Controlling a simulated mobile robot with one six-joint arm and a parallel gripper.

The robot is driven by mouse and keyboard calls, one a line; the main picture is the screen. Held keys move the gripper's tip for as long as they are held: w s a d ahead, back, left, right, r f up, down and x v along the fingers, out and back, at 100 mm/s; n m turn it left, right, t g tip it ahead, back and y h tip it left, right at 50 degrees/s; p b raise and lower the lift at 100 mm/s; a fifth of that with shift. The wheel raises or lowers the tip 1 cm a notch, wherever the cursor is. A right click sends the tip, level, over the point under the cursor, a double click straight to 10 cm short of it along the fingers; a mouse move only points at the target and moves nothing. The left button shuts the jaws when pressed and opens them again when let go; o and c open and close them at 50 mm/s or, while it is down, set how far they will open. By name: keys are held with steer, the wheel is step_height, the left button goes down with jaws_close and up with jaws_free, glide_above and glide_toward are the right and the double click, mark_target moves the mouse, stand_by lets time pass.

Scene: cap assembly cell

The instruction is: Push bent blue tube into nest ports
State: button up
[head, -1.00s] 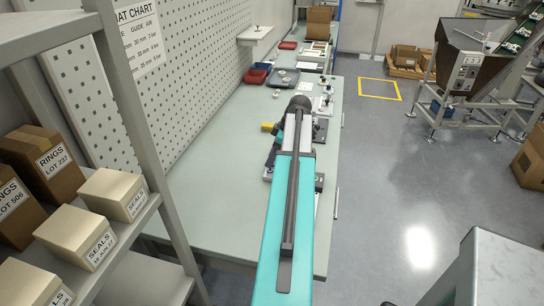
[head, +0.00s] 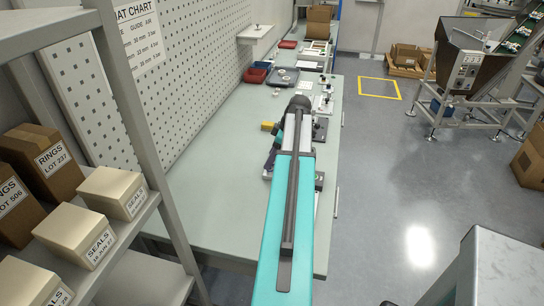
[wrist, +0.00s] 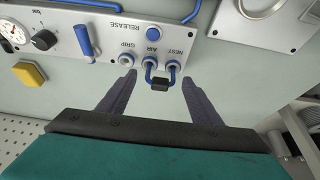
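In the wrist view, a bent blue tube (wrist: 151,74) with a black block (wrist: 160,84) at its bend loops between the AIR port (wrist: 149,60) and the NEST port (wrist: 174,65) of a pale panel (wrist: 105,48). Its ends meet these ports; how deep they sit cannot be told. The GRIP port (wrist: 125,58) is to their left. My gripper (wrist: 158,77) is open, with one dark finger on each side of the tube and black block, both apart from it.
The panel also carries a blue lever (wrist: 84,41), a black knob (wrist: 45,40) and a gauge (wrist: 13,32). A yellow block (wrist: 30,74) lies to the left. In the head view, the green bench (head: 215,205) is largely clear left of my arm; a shelf with boxes (head: 45,160) stands at left.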

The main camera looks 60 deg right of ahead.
steer(key=shift+r, duration=0.15)
steer(key=b+v, duration=0.3)
steer(key=v, duration=1)
steer(key=shift+s+r, duration=0.2)
steer(key=shift+d, duration=0.1)
stand_by(0.8)
